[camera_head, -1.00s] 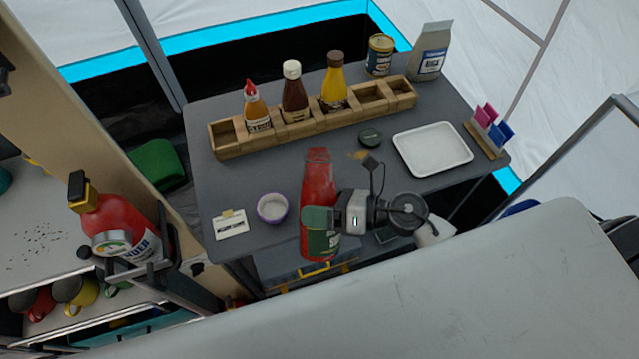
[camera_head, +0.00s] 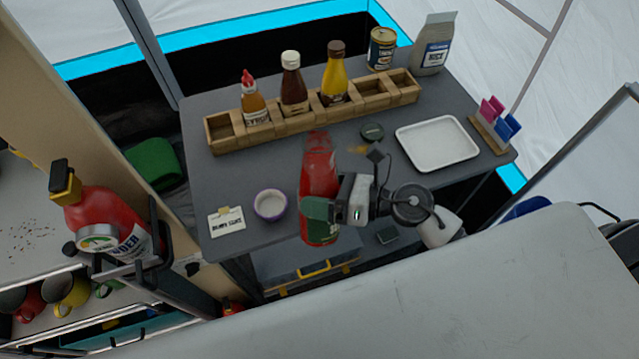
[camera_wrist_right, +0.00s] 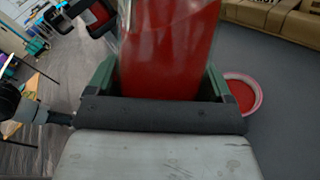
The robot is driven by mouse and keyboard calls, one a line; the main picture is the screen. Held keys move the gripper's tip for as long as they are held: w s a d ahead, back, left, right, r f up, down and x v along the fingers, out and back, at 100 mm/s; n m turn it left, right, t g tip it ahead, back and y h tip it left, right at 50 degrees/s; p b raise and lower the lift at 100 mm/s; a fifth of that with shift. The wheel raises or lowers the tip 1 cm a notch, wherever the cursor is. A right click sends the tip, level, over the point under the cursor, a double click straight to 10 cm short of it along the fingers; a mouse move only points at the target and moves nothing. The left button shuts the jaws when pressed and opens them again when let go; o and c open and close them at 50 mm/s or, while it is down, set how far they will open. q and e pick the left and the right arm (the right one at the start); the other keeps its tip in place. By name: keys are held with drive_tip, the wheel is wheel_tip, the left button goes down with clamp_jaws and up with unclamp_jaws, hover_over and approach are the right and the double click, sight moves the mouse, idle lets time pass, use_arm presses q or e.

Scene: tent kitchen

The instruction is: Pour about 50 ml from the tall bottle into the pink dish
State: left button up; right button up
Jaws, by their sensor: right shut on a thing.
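The tall red bottle (camera_head: 319,170) stands about upright in my right gripper (camera_head: 320,215), over the near part of the table. My right gripper is shut on its lower part; the red body (camera_wrist_right: 170,50) fills the middle of the right wrist view between the green fingers. In that view a pink-rimmed dish with a red inside (camera_wrist_right: 242,95) lies right of the bottle. In the head view a small purple-rimmed bowl with a pale inside (camera_head: 270,204) stands left of the bottle, apart from it. I cannot tell whether these are the same. My left gripper is out of view.
A wooden rack (camera_head: 285,130) with sauce bottles runs along the back. A white tray (camera_head: 437,144) and a dark lid (camera_head: 372,131) lie right of the bottle. A label card (camera_head: 226,221) lies by the bowl.

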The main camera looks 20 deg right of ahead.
drive_tip(key=shift+w, duration=0.2)
drive_tip(key=shift+r+n, duration=0.2)
drive_tip(key=shift+n, duration=0.1)
drive_tip(key=shift+d, duration=0.1)
idle(0.3)
